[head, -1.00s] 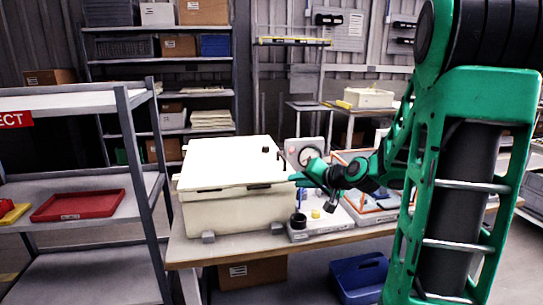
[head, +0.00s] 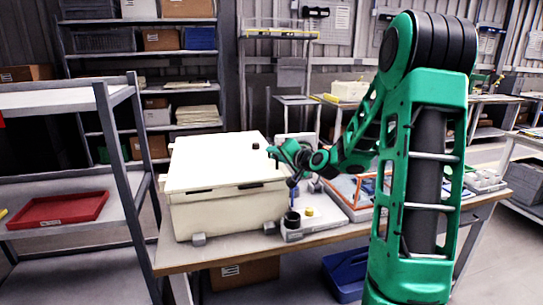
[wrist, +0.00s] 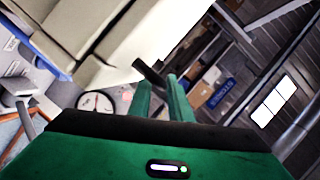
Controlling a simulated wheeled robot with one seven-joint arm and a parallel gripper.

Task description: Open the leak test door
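The leak test box is a cream chest (head: 225,210) with a lid (head: 210,160) on the workbench; the lid looks down. A small black knob (head: 256,146) stands on the lid's back right part. My gripper (head: 271,151) is at the lid's right edge, close to that knob. In the wrist view my gripper's two green fingers (wrist: 160,84) are apart. A dark bar (wrist: 149,71) projects from the cream surface (wrist: 90,25) at the fingertips. It overlaps the gap between them; I cannot tell whether they touch it.
A round gauge (wrist: 96,103) shows beside the fingers in the wrist view. A grey base with a black cup (head: 291,219) and yellow button (head: 309,211) stands right of the chest. A shelf rack with a red tray (head: 58,209) is at left. A blue bin (head: 345,275) is under the bench.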

